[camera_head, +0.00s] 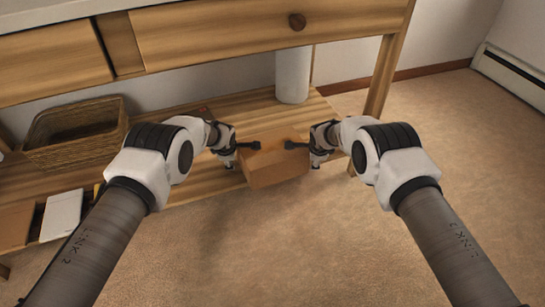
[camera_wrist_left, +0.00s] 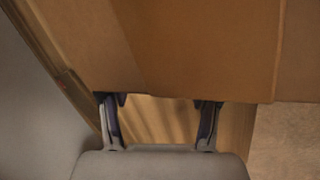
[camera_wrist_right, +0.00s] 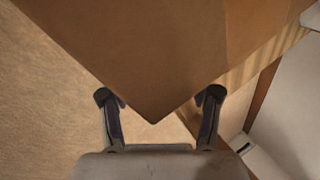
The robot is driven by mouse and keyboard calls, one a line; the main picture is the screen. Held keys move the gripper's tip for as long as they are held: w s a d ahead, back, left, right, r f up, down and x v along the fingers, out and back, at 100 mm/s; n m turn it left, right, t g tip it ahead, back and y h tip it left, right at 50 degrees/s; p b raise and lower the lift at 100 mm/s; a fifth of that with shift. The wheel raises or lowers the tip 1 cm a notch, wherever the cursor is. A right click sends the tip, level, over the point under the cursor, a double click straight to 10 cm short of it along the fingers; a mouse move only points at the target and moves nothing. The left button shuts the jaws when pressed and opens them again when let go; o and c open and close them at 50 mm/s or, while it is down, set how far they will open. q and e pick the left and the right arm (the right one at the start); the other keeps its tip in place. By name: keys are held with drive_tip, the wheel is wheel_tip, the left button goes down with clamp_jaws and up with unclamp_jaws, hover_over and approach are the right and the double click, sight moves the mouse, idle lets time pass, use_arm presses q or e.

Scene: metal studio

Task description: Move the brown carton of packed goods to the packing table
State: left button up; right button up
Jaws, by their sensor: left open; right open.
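The brown carton (camera_head: 273,163) sits at the front edge of the low wooden shelf, between my two grippers. My left gripper (camera_head: 252,145) is at its left side and my right gripper (camera_head: 293,145) at its right side. In the left wrist view the carton (camera_wrist_left: 200,45) fills the top, its edge close to the open fingers (camera_wrist_left: 160,102). In the right wrist view a corner of the carton (camera_wrist_right: 150,60) points down between the open fingers (camera_wrist_right: 160,97). I cannot tell whether any finger touches it. The carton's underside is hidden.
Above the shelf (camera_head: 235,105) is a wooden table with drawers (camera_head: 220,45). A wicker basket (camera_head: 75,135), a white book-like item (camera_head: 61,214) and a brown item (camera_head: 15,225) are on the left. A white cylinder (camera_head: 292,75) stands behind the carton. Carpet (camera_head: 300,250) in front is clear.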

use_arm(q)
drive_tip(key=shift+d, duration=0.35)
use_arm(e)
drive_tip(key=shift+a, duration=0.35)
use_arm(q)
drive_tip(key=shift+d, duration=0.1)
use_arm(e)
drive_tip(key=shift+a, duration=0.1)
drive_tip(key=shift+r, duration=0.1)
use_arm(q)
wheel_tip(320, 180, up, 5)
drive_tip(key=p, duration=0.5)
drive_tip(key=shift+d, duration=0.1)
use_arm(e)
wheel_tip(320, 180, up, 5)
drive_tip(key=shift+w+a+r, duration=0.1)
drive_tip(key=shift+a, duration=0.05)
use_arm(q)
drive_tip(key=shift+f, duration=0.1)
